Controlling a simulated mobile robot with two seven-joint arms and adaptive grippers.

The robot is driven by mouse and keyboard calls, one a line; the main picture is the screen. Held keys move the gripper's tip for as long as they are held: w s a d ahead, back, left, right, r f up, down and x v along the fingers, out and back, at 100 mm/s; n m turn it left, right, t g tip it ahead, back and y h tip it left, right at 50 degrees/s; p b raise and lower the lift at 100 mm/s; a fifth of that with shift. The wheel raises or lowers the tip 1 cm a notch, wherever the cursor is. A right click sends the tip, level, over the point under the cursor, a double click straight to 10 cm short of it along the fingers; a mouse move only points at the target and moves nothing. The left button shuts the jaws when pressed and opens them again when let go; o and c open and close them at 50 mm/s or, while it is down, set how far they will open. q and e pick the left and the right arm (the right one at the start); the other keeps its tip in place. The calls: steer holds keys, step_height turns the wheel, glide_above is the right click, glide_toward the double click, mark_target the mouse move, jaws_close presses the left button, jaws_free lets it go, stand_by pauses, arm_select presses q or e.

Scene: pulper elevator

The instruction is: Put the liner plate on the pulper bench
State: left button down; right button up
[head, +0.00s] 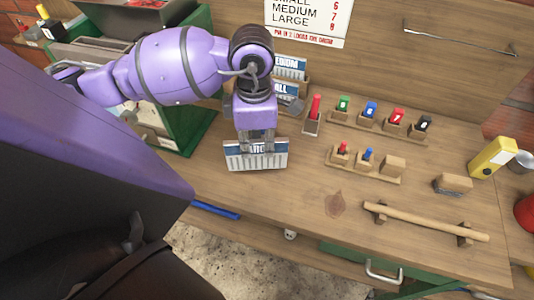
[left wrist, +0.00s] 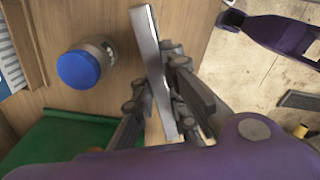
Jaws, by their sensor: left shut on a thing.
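My left gripper (head: 257,146) reaches in from the left and is shut on the liner plate (head: 257,162). The plate is pale and ribbed with a dark blue label band, and the fingers cover part of its lettering. It is over the wooden pulper bench (head: 295,200), near the front edge; I cannot tell if it touches the top. In the left wrist view the plate (left wrist: 152,65) shows nearly edge-on between the fingers (left wrist: 170,100). Two labelled plates, medium (head: 290,66) and small (head: 284,88), stand behind the gripper. My right gripper is out of view.
A green machine (head: 183,135) stands to the left. Several coloured pegs in wooden blocks (head: 378,124) line the bench's right half, with a wooden bar (head: 425,221) in front. A blue-capped jar (left wrist: 85,67) is near the plate. The bench front centre is mostly clear.

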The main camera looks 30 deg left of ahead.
arm_select(q)
steer(key=f, duration=0.2)
steer(key=w+f, duration=0.1)
steer(key=f, duration=0.1)
steer(key=w+d+f, duration=0.1)
steer(key=f, duration=0.1)
steer(key=shift+w+d, duration=0.1)
steer(key=shift+w, duration=0.1)
steer(key=shift+f, duration=0.15)
steer(key=c, duration=1.8)
jaws_free()
steer(key=shift+o, duration=0.2)
step_height(320, 180, up, 12)
steer(key=shift+b, duration=0.45)
